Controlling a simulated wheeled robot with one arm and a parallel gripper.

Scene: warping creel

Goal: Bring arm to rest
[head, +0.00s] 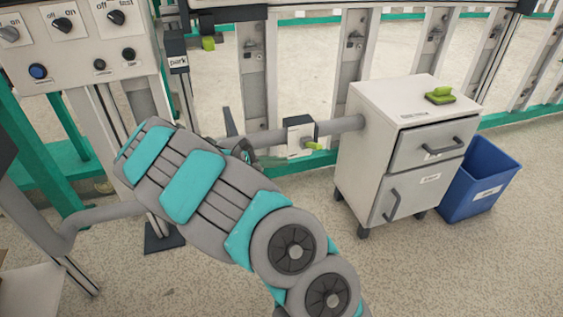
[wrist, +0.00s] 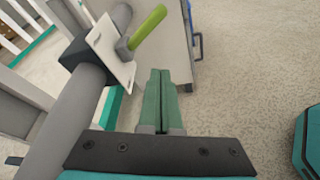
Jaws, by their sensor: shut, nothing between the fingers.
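My gripper (wrist: 160,76) shows in the wrist view with its two green fingers together and nothing between them. A green-handled lever (wrist: 147,27) on a white plate (wrist: 108,50) is up and left of the fingertips, apart from them. In the head view my grey and teal arm reaches up and left from the bottom, and it mostly hides the gripper. The same green lever (head: 314,145) shows there to the right of the arm's end, on a grey horizontal pipe (head: 342,125).
A white drawer cabinet (head: 375,135) with a green object (head: 440,95) on top stands right of the pipe. A blue bin (head: 482,180) is beside it. A control panel (head: 75,38) with knobs is at upper left. Open floor lies at lower right.

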